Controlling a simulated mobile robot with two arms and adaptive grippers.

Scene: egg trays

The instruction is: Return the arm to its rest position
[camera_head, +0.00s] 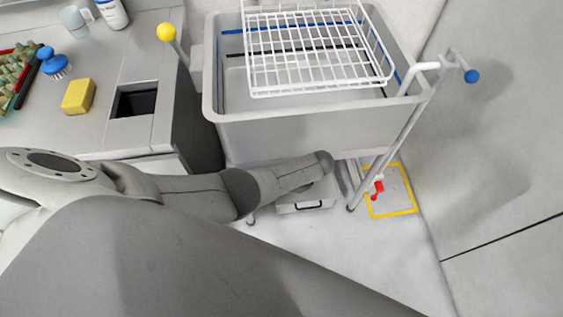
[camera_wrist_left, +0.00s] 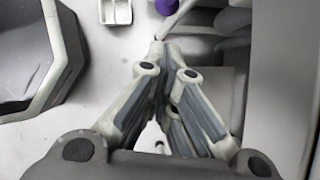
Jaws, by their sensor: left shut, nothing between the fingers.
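My left arm (camera_head: 200,195) comes in from the left in the head view and reaches to the right, over the floor in front of the grey cart. I cannot clearly make out its fingers there. In the left wrist view my left gripper (camera_wrist_left: 158,52) is shut, its fingers meeting at the tips with nothing between them. My right gripper is in neither view.
A grey cart tub (camera_head: 300,135) with a white wire rack (camera_head: 320,82) stands just beyond the arm. A counter (camera_head: 115,70) at left holds a yellow sponge (camera_head: 78,97) and a blue brush (camera_head: 56,66). A yellow floor outline (camera_head: 391,217) lies at right.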

